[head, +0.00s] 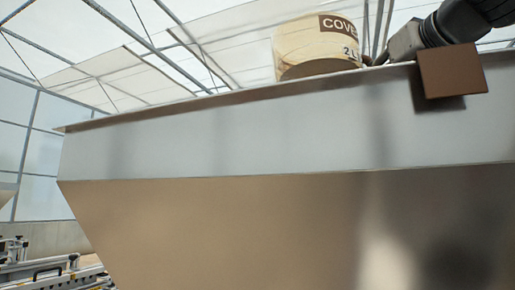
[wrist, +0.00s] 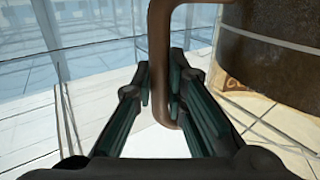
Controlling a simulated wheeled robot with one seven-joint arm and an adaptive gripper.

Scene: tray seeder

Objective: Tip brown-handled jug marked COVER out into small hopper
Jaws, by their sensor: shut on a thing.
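In the wrist view the jug body (wrist: 275,50) is at upper right, dark brown with a lighter band. Its brown handle (wrist: 160,45) runs between the fingers of my gripper (wrist: 160,95), which is shut on it. My gripper is right of the jug in the head view. The jug's mouth and contents are hidden.
A brown square plate (head: 452,70) is at the hopper's rim on the right. The hopper's wall fills most of the head view and hides its inside. Tray machinery (head: 45,265) stands at lower left. Greenhouse framing is overhead.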

